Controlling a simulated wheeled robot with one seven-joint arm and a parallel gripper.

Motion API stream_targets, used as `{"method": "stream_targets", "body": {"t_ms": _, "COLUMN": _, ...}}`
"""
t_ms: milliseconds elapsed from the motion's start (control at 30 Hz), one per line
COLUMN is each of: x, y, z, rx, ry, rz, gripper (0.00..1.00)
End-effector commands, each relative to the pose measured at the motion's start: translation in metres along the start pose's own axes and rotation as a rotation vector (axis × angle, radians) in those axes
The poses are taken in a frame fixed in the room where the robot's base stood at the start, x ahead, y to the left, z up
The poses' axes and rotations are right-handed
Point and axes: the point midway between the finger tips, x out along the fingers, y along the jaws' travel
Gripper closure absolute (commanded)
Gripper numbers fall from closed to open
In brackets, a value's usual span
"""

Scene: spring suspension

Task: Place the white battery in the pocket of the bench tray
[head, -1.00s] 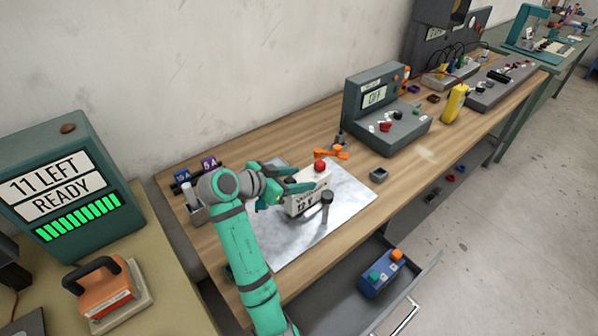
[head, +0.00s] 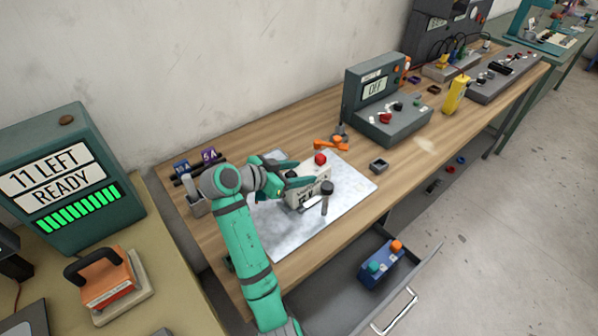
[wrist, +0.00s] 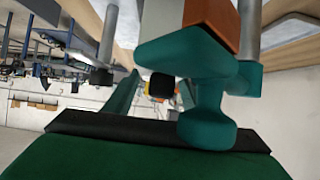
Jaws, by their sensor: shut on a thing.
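The white battery (head: 309,195) stands upright, with a red terminal on top and a dark label on its near face. It is at the middle of the bright metal sheet on the wooden bench. My gripper (head: 297,183) is shut on its upper part, coming from the left. A grey post with a black knob stands just in front of the battery and covers part of it. The battery's underside is hidden, and I cannot make out the tray's pocket or tell whether the battery rests in it. The wrist view shows teal gripper parts (wrist: 190,60) close up.
A blue battery (head: 378,266) lies in the open drawer below the bench front. A small grey open box (head: 379,165) and an orange clamp (head: 331,144) are near the sheet. A grey tester reading OFF (head: 388,115) stands to the right. A cup and fuses are at the left.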

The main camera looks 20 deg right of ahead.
Motion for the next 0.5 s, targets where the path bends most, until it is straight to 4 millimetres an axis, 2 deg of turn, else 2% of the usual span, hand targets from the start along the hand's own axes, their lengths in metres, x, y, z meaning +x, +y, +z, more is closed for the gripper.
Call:
{"method": "stream_targets", "body": {"t_ms": 100, "x": 0.0001, "y": -0.0004, "z": 0.0015, "rx": -0.004, "ry": 0.001, "rz": 0.0, "gripper": 1.0}}
{"method": "stream_targets", "body": {"t_ms": 133, "x": 0.002, "y": 0.0004, "z": 0.0067, "rx": -0.011, "ry": -0.008, "rz": 0.004, "gripper": 0.42}}
{"method": "stream_targets", "body": {"t_ms": 167, "x": 0.0021, "y": 0.0004, "z": 0.0071, "rx": -0.011, "ry": -0.009, "rz": 0.005, "gripper": 0.35}}
{"method": "stream_targets", "body": {"t_ms": 200, "x": 0.0022, "y": 0.0005, "z": 0.0075, "rx": -0.012, "ry": -0.009, "rz": 0.005, "gripper": 0.31}}
{"method": "stream_targets", "body": {"t_ms": 500, "x": 0.0021, "y": 0.0008, "z": 0.009, "rx": -0.016, "ry": -0.013, "rz": 0.007, "gripper": 0.31}}
